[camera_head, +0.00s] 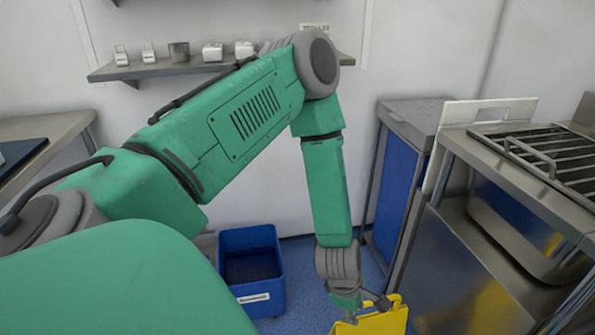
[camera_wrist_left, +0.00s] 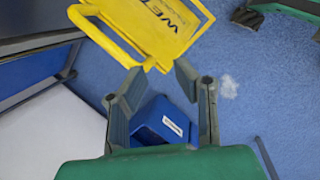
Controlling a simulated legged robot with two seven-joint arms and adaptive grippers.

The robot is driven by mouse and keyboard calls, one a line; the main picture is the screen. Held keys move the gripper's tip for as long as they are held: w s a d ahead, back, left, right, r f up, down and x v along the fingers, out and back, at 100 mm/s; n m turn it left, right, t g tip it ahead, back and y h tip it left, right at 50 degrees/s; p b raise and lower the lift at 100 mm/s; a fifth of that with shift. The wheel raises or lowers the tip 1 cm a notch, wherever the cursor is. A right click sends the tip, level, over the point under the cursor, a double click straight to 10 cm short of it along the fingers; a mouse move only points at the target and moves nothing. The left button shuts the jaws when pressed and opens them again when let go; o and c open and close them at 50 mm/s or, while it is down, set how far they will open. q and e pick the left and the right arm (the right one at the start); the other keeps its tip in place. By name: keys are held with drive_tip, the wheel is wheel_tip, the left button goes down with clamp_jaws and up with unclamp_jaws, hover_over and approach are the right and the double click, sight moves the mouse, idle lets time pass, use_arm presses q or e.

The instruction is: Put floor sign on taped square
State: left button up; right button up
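The yellow floor sign (camera_head: 378,321) shows at the bottom edge of the head view, partly cut off. In the left wrist view the sign (camera_wrist_left: 160,25) has dark letters beginning "WET" and an open handle-like frame at its left. My left gripper (camera_head: 346,303) points down beside the sign's top in the head view. In the left wrist view its two fingers (camera_wrist_left: 158,73) are spread apart, with the sign's near corner by the gap between their tips. I cannot tell whether they touch it. My right gripper and the taped square are not in view.
A blue bin (camera_head: 250,265) with a white label stands on the blue floor (camera_head: 300,285). A blue-sided cabinet (camera_head: 395,190) and a metal table with a rack (camera_head: 550,150) stand at the right. A wall shelf (camera_head: 165,68) holds several small items.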

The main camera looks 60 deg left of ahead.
use_arm(q)
drive_tip(key=s+d+f+m+g+y, duration=0.1)
drive_tip(key=s+d+m+g, duration=0.1)
drive_tip(key=s+m, duration=1.7)
drive_tip(key=m, duration=0.5)
drive_tip(key=shift+s+d+f, duration=0.15)
drive_tip(key=shift+s+d, duration=0.05)
drive_tip(key=shift+s, duration=0.15)
